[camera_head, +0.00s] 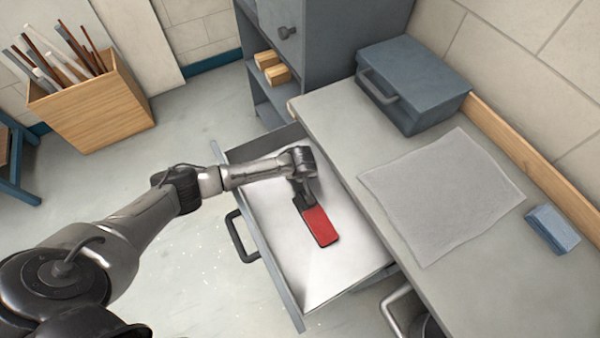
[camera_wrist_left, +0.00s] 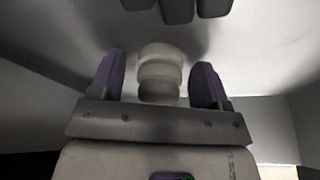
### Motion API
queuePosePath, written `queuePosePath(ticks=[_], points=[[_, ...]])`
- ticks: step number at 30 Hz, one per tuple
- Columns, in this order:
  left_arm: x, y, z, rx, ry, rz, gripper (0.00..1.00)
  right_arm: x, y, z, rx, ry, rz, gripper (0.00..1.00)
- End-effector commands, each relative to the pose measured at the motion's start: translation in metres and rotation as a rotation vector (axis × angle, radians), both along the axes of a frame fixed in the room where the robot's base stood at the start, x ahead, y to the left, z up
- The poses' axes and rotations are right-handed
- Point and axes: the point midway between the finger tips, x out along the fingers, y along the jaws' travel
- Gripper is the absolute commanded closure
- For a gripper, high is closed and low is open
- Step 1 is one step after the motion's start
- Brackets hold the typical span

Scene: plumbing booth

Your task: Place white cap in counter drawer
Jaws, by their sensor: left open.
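The white cap (camera_wrist_left: 160,74) is a pale, stepped round piece in the left wrist view. It stands between the two fingers of my left gripper (camera_wrist_left: 160,80), with a visible gap on each side. The fingers are open. The counter drawer (camera_head: 344,268) is pulled out, with a light floor and grey walls. My left arm reaches over its left side and ends above its inside. In the head view the fingers and the cap are hidden under the arm's end. My right gripper is not in view.
A red and dark object (camera_head: 320,226) lies in the drawer, close to my arm's end. The counter (camera_head: 340,125) beside the drawer bears a grey toolbox (camera_head: 420,80), a grey cloth (camera_head: 440,195) and a blue block (camera_head: 552,229). A wooden bin (camera_head: 95,105) stands at the far left.

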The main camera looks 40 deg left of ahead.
Motion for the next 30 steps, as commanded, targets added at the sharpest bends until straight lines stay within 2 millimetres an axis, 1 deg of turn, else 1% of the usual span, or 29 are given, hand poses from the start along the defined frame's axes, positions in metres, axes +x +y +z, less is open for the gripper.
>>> queuePosePath(ticks=[5,8,11,21,24,30], points=[[0.0,0.0,0.0,0.0,0.0,0.0,0.3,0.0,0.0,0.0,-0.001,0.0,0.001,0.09],[0.0,0.001,0.004,0.001,-0.001,0.0,0.3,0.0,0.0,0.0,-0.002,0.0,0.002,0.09],[-0.002,-0.002,0.016,-0.001,-0.001,-0.001,0.3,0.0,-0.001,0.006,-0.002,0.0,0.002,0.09],[-0.015,-0.016,0.076,-0.001,-0.003,-0.001,0.3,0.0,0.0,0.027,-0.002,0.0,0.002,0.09],[-0.018,-0.019,0.091,-0.001,-0.001,0.0,0.3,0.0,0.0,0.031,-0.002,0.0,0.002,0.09],[-0.023,-0.023,0.111,-0.001,-0.001,0.001,0.3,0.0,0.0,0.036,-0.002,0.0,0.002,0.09]])
